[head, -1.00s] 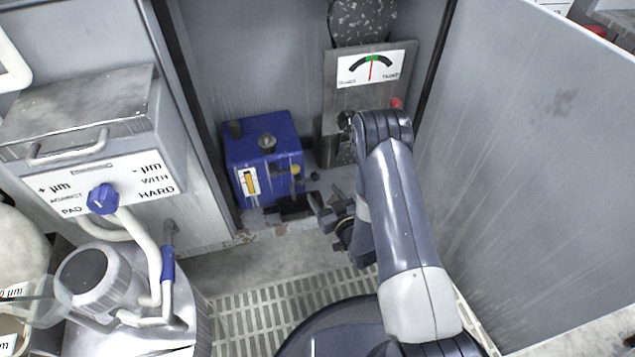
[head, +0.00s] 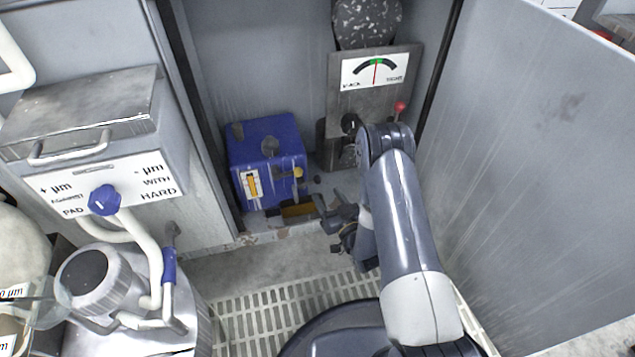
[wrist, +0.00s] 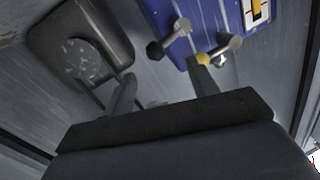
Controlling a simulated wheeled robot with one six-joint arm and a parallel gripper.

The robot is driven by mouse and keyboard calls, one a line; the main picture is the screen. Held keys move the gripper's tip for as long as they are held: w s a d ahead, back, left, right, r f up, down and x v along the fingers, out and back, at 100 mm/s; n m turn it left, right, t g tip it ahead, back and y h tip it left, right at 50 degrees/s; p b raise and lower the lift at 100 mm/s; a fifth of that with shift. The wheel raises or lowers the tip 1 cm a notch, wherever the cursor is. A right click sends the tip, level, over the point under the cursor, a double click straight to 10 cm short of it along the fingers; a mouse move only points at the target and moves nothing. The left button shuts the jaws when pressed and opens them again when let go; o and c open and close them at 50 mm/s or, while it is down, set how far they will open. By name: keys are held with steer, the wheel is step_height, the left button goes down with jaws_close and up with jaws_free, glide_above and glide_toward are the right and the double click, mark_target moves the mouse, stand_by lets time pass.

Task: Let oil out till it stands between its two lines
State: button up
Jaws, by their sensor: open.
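The blue oil box (head: 268,150) stands on the cabinet floor. Its white sight plate (head: 252,185) shows an amber column; the two lines are too small to read. It also shows in the wrist view (wrist: 258,10). A yellow knob (head: 299,173) is on its side, beside a grey-stemmed fitting (wrist: 229,46) in the wrist view. A second, dark-tipped fitting (wrist: 168,40) is there too. An amber patch (head: 297,211) lies low in front of the box. My gripper (head: 330,207) is open and empty right of it; one finger is close to the yellow knob (wrist: 203,59), contact unclear.
A gauge panel (head: 374,72) with a red-tipped lever (head: 399,108) stands behind my arm. A dark rounded body with a mottled disc (wrist: 82,60) is left in the wrist view. The grey door (head: 520,150) bounds the right; a labelled unit (head: 125,185) stands left.

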mark_target(318, 182)
steer(key=b+x, duration=0.2)
steer(key=x, duration=0.6)
steer(key=shift+c, duration=0.2)
steer(key=shift+s, duration=0.1)
steer(key=c, duration=1)
